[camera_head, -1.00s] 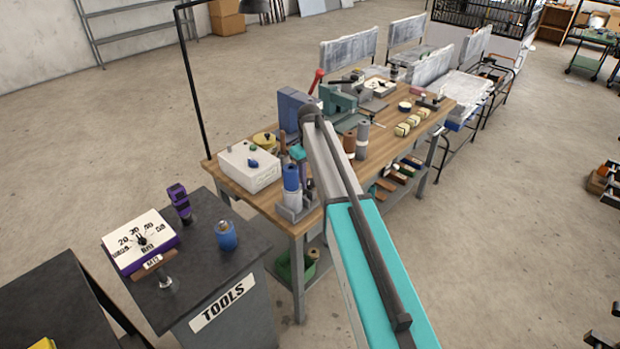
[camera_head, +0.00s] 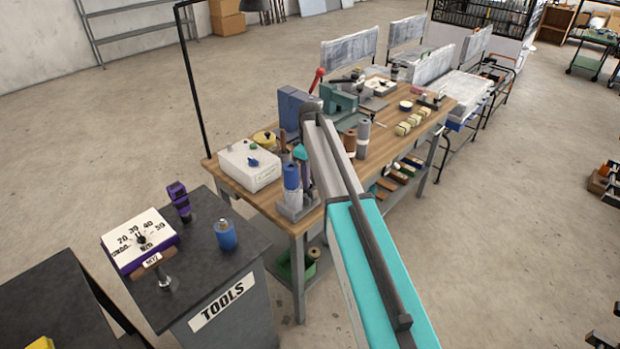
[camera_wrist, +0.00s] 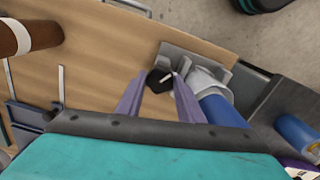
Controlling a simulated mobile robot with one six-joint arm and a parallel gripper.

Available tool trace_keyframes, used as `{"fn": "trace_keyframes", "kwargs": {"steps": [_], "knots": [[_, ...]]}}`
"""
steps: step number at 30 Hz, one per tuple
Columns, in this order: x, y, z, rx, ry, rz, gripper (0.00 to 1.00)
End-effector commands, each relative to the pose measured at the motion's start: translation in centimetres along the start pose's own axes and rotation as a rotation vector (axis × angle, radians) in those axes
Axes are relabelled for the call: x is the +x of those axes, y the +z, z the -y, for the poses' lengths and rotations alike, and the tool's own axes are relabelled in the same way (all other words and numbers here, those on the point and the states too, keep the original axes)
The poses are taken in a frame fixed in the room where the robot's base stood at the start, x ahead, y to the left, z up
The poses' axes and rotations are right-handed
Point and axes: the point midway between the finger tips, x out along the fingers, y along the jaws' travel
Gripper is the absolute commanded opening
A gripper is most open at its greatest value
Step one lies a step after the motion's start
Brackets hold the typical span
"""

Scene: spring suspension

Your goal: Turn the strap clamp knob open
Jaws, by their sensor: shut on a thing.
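The black clamp knob (camera_wrist: 160,80), with a pale bar mark on its top, sits between my two purple fingers in the wrist view. My gripper (camera_wrist: 160,88) is shut on it, one finger on each side. The grey clamp bracket (camera_wrist: 190,58) lies just beyond, with a blue cylinder (camera_wrist: 222,112) with a pale top beside it. In the head view, the grey bracket base (camera_head: 297,208) stands at the workbench's near corner. My gripper's teal body (camera_head: 300,153) shows partly above it; my arm hides much of the area, and the knob cannot be made out there.
A white box with knobs (camera_head: 250,165) and blue cylinders (camera_head: 291,182) stand close to my gripper. Brown and grey cylinders (camera_head: 362,135) stand right of my arm. A dark tool cabinet (camera_head: 215,285) with a blue canister (camera_head: 226,236) is at the left front.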

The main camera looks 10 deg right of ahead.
Motion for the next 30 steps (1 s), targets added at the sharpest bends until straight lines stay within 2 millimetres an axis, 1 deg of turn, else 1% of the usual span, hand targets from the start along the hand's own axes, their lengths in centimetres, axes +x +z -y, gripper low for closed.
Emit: {"fn": "trace_keyframes", "kwargs": {"steps": [6,15,22,30], "knots": [[0.03,-0.01,-0.03,-0.201,0.001,0.0,0.12],[0.02,-0.04,-0.02,-0.45,0.001,0.0,0.12],[-0.01,-0.06,0.0,-0.566,0.001,0.0,0.12],[-0.04,-0.1,0.03,-0.613,0.001,-0.001,0.12]]}}
